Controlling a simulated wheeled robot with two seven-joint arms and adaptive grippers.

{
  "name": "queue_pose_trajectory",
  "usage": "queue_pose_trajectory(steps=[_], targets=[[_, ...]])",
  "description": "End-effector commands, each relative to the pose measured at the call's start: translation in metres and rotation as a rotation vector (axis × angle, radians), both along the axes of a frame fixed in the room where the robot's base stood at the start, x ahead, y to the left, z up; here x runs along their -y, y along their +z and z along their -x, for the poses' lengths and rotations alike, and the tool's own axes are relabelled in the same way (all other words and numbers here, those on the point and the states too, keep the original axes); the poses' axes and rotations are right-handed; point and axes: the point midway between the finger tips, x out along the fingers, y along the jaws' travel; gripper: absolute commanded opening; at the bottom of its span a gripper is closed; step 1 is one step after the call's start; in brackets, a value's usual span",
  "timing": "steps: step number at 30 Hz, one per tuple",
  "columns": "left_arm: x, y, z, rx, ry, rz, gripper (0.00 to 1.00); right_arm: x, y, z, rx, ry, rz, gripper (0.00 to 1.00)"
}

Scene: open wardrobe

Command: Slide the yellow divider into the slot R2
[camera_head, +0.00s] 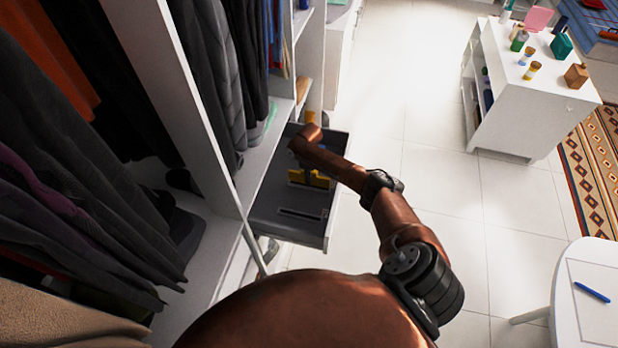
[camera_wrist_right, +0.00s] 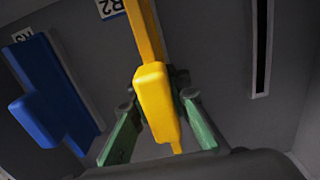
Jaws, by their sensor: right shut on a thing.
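The yellow divider (camera_wrist_right: 152,95) is held between the greenish fingers of my right gripper (camera_wrist_right: 160,128) in the right wrist view. Its upper end reaches up beside the R2 label (camera_wrist_right: 112,8). Whether its lower edge sits in slot R2 cannot be told, as the divider and fingers cover that spot. In the head view the yellow divider (camera_head: 310,178) shows inside the open grey drawer (camera_head: 272,208), below my right arm, which hides most of the gripper. My left gripper is not in view.
A blue divider (camera_wrist_right: 50,90) stands left of the yellow one, by the R3 label (camera_wrist_right: 22,35). An empty dark slot (camera_wrist_right: 260,50) lies to the right. Hanging clothes (camera_head: 60,170) fill the wardrobe left of the drawer. The tiled floor to the right is clear up to a white cabinet (camera_head: 535,110).

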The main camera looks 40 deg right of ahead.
Motion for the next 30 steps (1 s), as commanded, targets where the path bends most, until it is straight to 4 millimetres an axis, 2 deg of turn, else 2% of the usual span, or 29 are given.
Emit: queue_pose_trajectory(steps=[26, 27, 30], targets=[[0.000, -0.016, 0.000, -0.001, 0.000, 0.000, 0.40, 0.000, -0.021, -0.001, 0.001, 0.000, 0.000, 0.00], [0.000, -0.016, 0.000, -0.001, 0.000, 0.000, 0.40, 0.000, -0.021, -0.001, 0.001, 0.000, 0.000, 0.16], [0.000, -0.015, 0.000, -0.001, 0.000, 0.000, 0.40, 0.000, -0.021, 0.000, 0.001, 0.000, 0.000, 0.23]])
